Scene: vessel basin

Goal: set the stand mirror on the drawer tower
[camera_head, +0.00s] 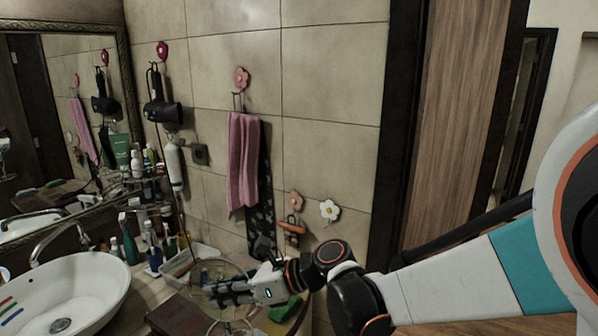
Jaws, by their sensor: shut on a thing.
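My gripper (216,290) reaches in from the right, low over the counter right of the basin. Its fingers are shut at a round, thin-rimmed thing that looks like the stand mirror (238,267); the fingers and wrist cover part of it. A dark brown flat-topped block (178,318) at the bottom edge, left of and nearer than the gripper, may be the top of the drawer tower. Its lower part is out of the picture.
The white basin (100,283) with its tap (58,236) is at left. Several bottles (152,246) and a clear tray (190,258) crowd behind the gripper. A green thing (285,308) lies under my wrist. A pink towel (243,160) hangs on the tiled wall.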

